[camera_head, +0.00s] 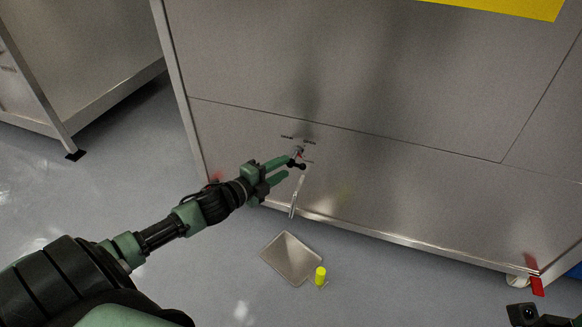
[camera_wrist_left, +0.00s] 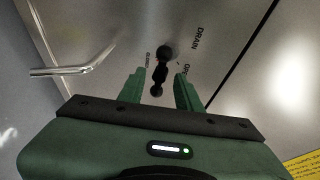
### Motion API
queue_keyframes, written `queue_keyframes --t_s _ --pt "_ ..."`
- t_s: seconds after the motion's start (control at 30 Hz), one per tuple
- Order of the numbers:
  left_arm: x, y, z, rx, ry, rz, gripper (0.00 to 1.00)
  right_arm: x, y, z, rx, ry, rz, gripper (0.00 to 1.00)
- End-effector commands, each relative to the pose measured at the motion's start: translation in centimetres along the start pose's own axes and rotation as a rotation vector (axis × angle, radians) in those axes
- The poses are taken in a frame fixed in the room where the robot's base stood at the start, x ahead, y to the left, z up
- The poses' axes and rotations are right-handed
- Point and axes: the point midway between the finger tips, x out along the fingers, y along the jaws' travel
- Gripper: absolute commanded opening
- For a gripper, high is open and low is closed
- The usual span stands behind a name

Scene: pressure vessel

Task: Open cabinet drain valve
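The drain valve has a black handle with ball ends (camera_head: 297,163), low on the steel cabinet front (camera_head: 330,165). In the left wrist view the handle (camera_wrist_left: 160,74) stands roughly upright, with its near end between my finger tips. Printed labels sit around it; "DRAIN" (camera_wrist_left: 196,38) is readable, the smaller ones are partly hidden or blurred. My left gripper (camera_head: 290,168) is open, with one green finger on each side of the handle; in the left wrist view (camera_wrist_left: 160,80) gaps show beside the handle. My right gripper's fingers are not in view.
A bent metal drain pipe (camera_head: 298,195) hangs below the valve; it also shows in the left wrist view (camera_wrist_left: 75,71). A shallow metal tray (camera_head: 287,257) and a yellow cylinder (camera_head: 320,274) are on the floor below. Another steel cabinet (camera_head: 90,45) stands at left.

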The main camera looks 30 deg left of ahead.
Motion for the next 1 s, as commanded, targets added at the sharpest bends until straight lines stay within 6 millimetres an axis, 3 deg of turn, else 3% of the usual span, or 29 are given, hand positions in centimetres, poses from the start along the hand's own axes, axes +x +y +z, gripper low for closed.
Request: queue_keyframes --t_s 0.1,0.3,0.67,0.8,1.0 --pt "1.8 0.1 0.1 0.0 0.0 -0.002 0.34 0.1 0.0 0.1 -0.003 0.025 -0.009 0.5" --pt "3.6 0.1 0.0 -0.001 0.001 -0.002 0.34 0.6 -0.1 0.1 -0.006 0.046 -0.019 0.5" --pt "4.1 0.0 0.0 -0.002 0.0 0.0 0.34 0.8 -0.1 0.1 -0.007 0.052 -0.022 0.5" --pt "4.0 0.0 -0.1 -0.002 0.001 0.0 0.01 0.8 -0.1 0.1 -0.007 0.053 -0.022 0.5" --pt "4.0 0.1 -0.1 -0.005 0.001 0.002 0.0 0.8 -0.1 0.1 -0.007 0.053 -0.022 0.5"
